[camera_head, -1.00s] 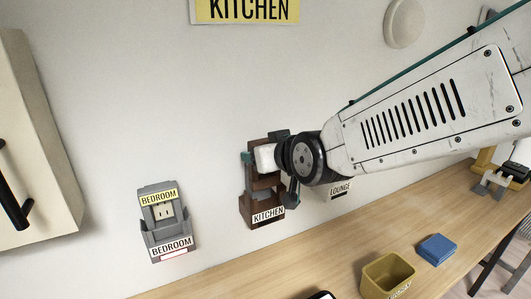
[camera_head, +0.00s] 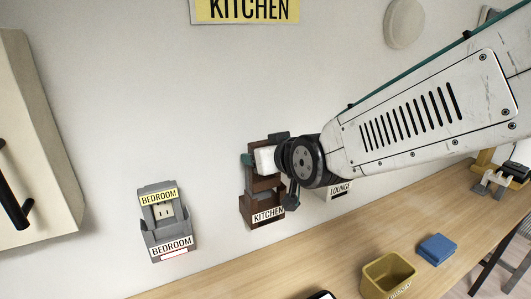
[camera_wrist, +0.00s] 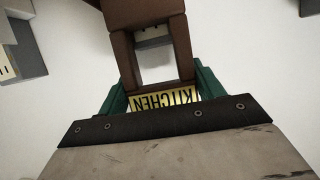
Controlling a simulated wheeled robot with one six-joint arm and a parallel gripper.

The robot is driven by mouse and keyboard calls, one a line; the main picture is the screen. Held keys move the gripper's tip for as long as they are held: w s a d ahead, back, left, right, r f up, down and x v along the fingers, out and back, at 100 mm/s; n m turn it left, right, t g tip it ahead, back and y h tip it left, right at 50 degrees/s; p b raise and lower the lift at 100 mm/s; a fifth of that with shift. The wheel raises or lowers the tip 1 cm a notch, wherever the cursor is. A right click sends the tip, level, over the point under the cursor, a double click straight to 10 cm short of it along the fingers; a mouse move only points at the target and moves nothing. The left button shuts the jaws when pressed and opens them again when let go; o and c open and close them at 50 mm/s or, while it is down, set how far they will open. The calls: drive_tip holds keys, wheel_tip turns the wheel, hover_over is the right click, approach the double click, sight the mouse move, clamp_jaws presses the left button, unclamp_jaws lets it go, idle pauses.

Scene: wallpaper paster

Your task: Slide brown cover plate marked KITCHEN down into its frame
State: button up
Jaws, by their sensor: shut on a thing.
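The brown cover plate (camera_wrist: 124,62) has a rectangular opening and a yellow KITCHEN label, upside down in the wrist view. My gripper (camera_wrist: 161,88) is shut on it, with teal fingers at both sides of the label end. The plate's far end meets or overlaps the brown KITCHEN frame (camera_wrist: 144,12); how deep it sits I cannot tell. In the head view the frame (camera_head: 262,217) is on the wall with a white KITCHEN label at its bottom. My gripper (camera_head: 258,161) is at its upper part, and my wrist hides much of the plate.
A grey BEDROOM frame with its plate (camera_head: 167,222) is on the wall to the left. A LOUNGE unit (camera_head: 338,191) is close to the right, partly behind my wrist. Below are a wooden counter (camera_head: 330,262), a yellow bin (camera_head: 388,277) and a blue block (camera_head: 437,249).

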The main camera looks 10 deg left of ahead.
sight(266, 188)
drive_tip(key=shift+f, duration=0.25)
drive_tip(key=shift+f, duration=0.35)
drive_tip(key=shift+f, duration=1.7)
drive_tip(key=o, duration=1.1)
drive_tip(key=shift+c, duration=0.2)
drive_tip(key=v, duration=0.8)
drive_tip(key=shift+w, duration=0.1)
